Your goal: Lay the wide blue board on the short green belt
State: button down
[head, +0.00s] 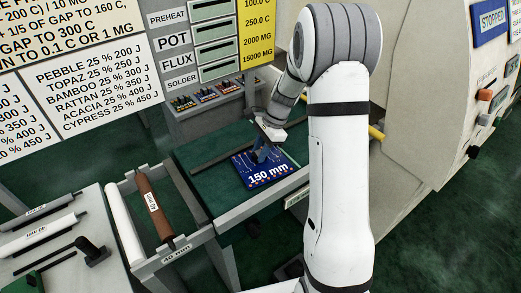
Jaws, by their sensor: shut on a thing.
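The wide blue board (262,178), labelled "150 mm", is over the short green belt (213,200) in the head view, near the belt's front edge. My gripper (265,153) points down at the board's middle and is shut on it. The fingertips are small and partly hidden by the wrist. I cannot tell whether the board touches the belt or hangs just above it. Bare green belt shows to the left of the board and behind it.
A roller frame (175,262) with a white roller (126,225) and a brown roller (153,207) stands at the front left. A grey table (70,225) holds tools. Behind are a control panel (215,45) and several small boards. A large cream machine (425,110) stands to the right.

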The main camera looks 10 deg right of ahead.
jog(key=shift+f, duration=0.5)
jog(key=c, duration=1.1)
grip_release()
jog(key=shift+o, duration=0.2)
jog(key=shift+r, duration=0.15)
jog(key=b+v, duration=0.1)
jog(key=v, duration=0.6)
jog(key=shift+r+b, duration=0.25)
jog(key=shift+b, duration=0.15)
jog(key=shift+d, duration=0.1)
